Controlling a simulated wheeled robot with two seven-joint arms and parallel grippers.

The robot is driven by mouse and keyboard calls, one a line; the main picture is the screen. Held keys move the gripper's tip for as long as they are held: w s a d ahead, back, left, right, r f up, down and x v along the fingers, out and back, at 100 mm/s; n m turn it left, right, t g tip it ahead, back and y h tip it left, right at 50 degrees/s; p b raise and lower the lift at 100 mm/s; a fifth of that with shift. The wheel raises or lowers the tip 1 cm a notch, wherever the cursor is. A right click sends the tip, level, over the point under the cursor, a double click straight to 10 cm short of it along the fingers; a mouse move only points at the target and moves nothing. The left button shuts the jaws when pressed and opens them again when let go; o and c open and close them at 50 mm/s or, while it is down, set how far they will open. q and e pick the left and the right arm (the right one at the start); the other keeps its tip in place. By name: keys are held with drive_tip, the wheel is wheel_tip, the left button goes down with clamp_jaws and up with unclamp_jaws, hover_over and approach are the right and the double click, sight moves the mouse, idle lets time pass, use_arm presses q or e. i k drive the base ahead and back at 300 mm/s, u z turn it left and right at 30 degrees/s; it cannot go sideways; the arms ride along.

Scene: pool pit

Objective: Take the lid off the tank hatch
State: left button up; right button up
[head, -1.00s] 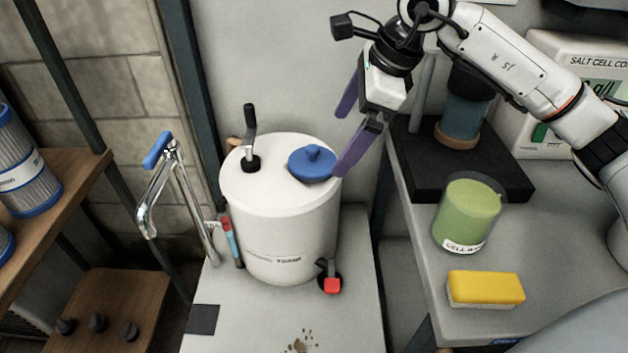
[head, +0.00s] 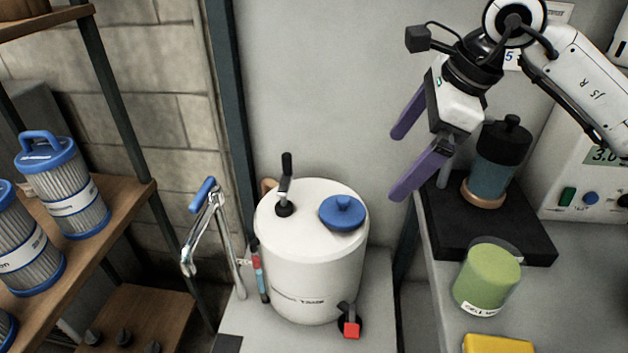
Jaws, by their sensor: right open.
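The white tank (head: 313,270) stands upright on a pale platform in the middle of the head view. Its blue round lid (head: 342,212), with a small knob on top, sits on the right part of the tank's top, over the hatch, so the opening is hidden. My right gripper (head: 396,165) has two purple fingers spread apart with nothing between them. It is up and to the right of the lid, apart from it. My left gripper is not in view.
A black-handled crank (head: 286,188) rises from the tank top, left of the lid. A chrome lever with a blue grip (head: 203,195) stands left of the tank. The right bench holds a green canister (head: 487,279) and a dark-capped cell (head: 499,155). A shelf with filter cartridges (head: 75,195) is at left.

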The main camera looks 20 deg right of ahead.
sight(338, 211)
drive_tip(key=k, duration=1)
